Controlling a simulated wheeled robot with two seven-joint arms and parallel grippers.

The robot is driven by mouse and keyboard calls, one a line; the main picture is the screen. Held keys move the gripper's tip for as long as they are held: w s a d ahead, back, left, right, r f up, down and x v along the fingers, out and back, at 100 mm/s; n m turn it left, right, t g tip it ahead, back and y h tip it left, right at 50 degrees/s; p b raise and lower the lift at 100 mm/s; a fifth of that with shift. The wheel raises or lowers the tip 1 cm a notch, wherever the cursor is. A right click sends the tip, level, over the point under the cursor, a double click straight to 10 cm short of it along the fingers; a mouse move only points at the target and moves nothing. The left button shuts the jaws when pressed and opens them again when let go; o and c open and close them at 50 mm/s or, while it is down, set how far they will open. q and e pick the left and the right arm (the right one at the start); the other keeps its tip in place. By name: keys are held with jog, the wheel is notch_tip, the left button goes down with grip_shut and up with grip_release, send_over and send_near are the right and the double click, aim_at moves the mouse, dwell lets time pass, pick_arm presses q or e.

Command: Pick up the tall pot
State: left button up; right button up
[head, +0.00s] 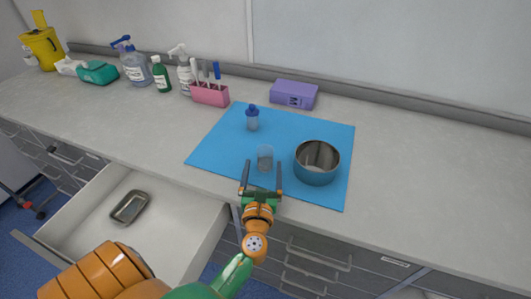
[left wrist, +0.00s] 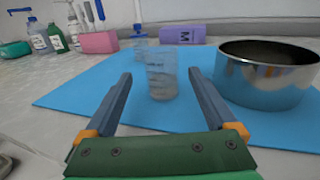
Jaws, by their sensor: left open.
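A round steel pot (head: 317,172) with an open top stands upright on the right part of the blue mat (head: 215,142). It also shows at the right of the left wrist view (left wrist: 266,80). A small clear beaker (head: 265,158) stands to the left of the pot. My left gripper (head: 261,177) is open and empty at the mat's front edge. Its fingers point at the beaker, which shows between the fingertips in the left wrist view (left wrist: 161,78). The pot is to the right of the fingers, apart from them. My right gripper is not in view.
A blue-capped bottle (head: 252,120) stands behind the beaker. A purple box (head: 294,94), a pink holder (head: 210,94) and several bottles line the back. An open drawer (head: 175,228) holding a metal tray (head: 130,206) is at front left. The counter right of the mat is clear.

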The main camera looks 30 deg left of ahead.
aim_at(264, 162)
pick_arm(q)
jog(key=x, duration=0.3)
jog(key=shift+w+r, duration=0.1)
jog(key=shift+w, duration=0.3)
jog(key=shift+w+a, duration=0.2)
jog(key=shift+s+d, duration=0.1)
jog(key=shift+s, duration=0.1)
jog(key=c, duration=0.9)
grip_shut()
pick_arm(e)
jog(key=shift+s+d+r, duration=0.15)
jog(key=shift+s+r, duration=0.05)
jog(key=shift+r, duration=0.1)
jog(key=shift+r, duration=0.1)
